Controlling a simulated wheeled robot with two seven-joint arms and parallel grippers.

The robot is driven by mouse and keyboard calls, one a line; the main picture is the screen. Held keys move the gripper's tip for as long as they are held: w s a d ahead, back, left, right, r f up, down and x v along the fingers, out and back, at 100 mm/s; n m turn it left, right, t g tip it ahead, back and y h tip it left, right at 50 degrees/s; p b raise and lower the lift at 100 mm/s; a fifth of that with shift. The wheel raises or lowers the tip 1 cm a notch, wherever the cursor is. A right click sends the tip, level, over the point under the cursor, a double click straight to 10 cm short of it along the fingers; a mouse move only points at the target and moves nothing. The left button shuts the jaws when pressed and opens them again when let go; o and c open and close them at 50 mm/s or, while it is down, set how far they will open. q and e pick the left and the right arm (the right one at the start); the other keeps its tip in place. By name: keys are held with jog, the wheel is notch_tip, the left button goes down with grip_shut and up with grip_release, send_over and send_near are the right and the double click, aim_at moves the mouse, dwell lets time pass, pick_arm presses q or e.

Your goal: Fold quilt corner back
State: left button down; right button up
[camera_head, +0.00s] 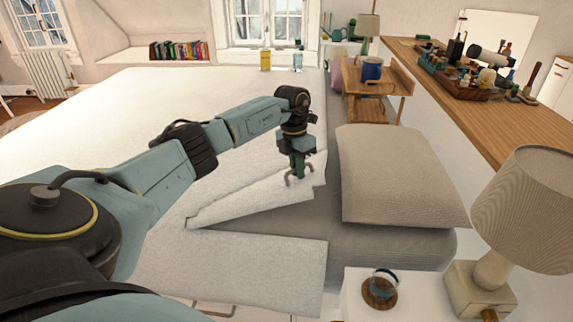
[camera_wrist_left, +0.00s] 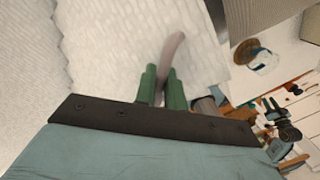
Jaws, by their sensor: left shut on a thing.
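The white quilt (camera_head: 110,130) covers most of the bed. Near the pillow, part of its edge is folded back in a long wedge-shaped flap (camera_head: 250,203), baring the grey sheet (camera_head: 345,245). In the left wrist view the green fingers (camera_wrist_left: 163,85) are close together against the white quilt (camera_wrist_left: 120,40). The grey ribbed pillow (camera_head: 395,180) lies right of the gripper. My right gripper is not in view.
A white bedside table (camera_head: 350,300) at the front right holds a glass on a wooden coaster (camera_head: 380,290). A lamp (camera_head: 515,215) stands at the right. A wooden shelf (camera_head: 440,65) with a crowded tray runs along the right wall. The bed's far left is clear.

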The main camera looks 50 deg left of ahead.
pick_arm(q)
jog(key=shift+s+a+f, duration=0.1)
jog(key=shift+a+f, duration=0.05)
jog(key=shift+a, duration=0.1)
